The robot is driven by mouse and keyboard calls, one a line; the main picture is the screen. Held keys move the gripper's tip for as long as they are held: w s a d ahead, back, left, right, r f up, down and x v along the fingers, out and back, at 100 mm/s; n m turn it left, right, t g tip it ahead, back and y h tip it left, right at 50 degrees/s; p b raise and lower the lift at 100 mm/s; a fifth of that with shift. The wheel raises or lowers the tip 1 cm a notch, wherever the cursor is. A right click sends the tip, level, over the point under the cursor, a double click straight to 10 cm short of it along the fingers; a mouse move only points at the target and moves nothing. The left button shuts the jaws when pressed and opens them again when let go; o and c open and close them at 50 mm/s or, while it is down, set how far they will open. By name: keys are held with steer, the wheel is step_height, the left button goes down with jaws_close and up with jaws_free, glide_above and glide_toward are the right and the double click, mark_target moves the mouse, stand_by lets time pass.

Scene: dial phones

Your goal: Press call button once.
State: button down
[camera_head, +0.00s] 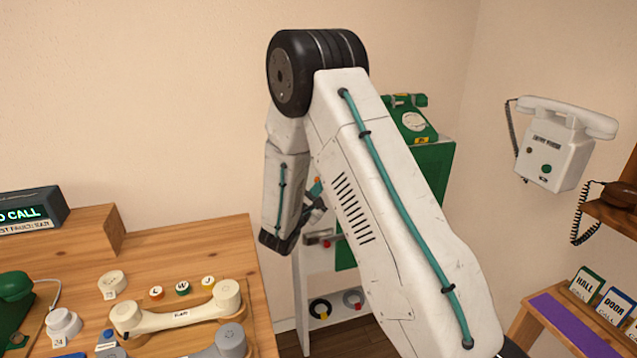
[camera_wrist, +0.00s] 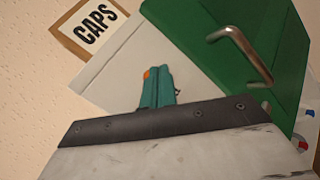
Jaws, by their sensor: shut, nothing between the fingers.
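My gripper (camera_wrist: 158,86) is shut and empty in the wrist view, its teal fingers close together with an orange tip. A green box with a metal handle (camera_wrist: 241,48) is beyond it. In the head view my gripper is mostly hidden behind my arm. A white wall phone (camera_head: 556,145) hangs at the right, well apart from my gripper. It has a round green button (camera_head: 547,169) and a smaller dark one above it. Its label is too small to read surely, so I cannot tell whether either is the call button.
A wooden table (camera_head: 190,250) at left holds handsets, lettered caps and a lit display (camera_head: 25,214) ending in "CALL". A green cabinet (camera_head: 435,165) with a green dial phone (camera_head: 411,122) stands behind my arm. Cards reading "HALL" (camera_head: 586,283) and "DOOR" (camera_head: 614,303) stand lower right.

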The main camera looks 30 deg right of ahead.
steer(key=shift+w, duration=0.1)
stand_by(0.5)
steer(key=shift+s+a, duration=0.2)
steer(key=shift+s, duration=0.55)
steer(key=shift+s+a, duration=0.2)
steer(key=shift+s, duration=0.6)
steer(key=shift+s+a, duration=0.25)
steer(key=shift+s, duration=0.6)
steer(key=shift+s+a, duration=0.2)
steer(key=shift+s, duration=0.6)
